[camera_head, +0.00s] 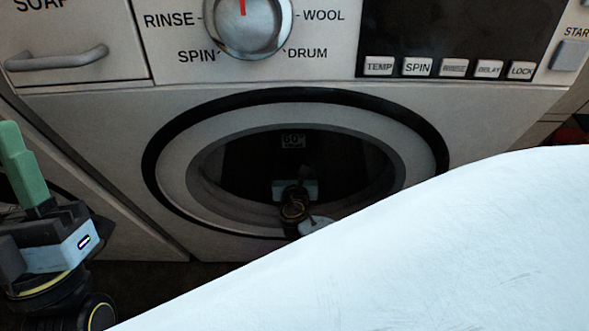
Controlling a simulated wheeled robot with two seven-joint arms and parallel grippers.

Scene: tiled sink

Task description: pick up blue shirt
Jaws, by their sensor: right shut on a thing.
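My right gripper (304,173) reaches into the round door opening of the washing machine (105,130). Its light blue block and dark wrist show low in the opening. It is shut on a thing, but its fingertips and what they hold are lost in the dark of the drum. I cannot make out the blue shirt anywhere. My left gripper (20,160) stands at the left edge, in front of the machine and outside the drum. Its green finger points up, and I cannot tell whether it is open or shut.
My white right arm covers the lower right. The dark ring of the door opening (150,160) surrounds my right gripper. Above are a round dial (250,30), a row of buttons (418,67) and a drawer handle (55,58). A small red thing (572,136) shows at the right edge.

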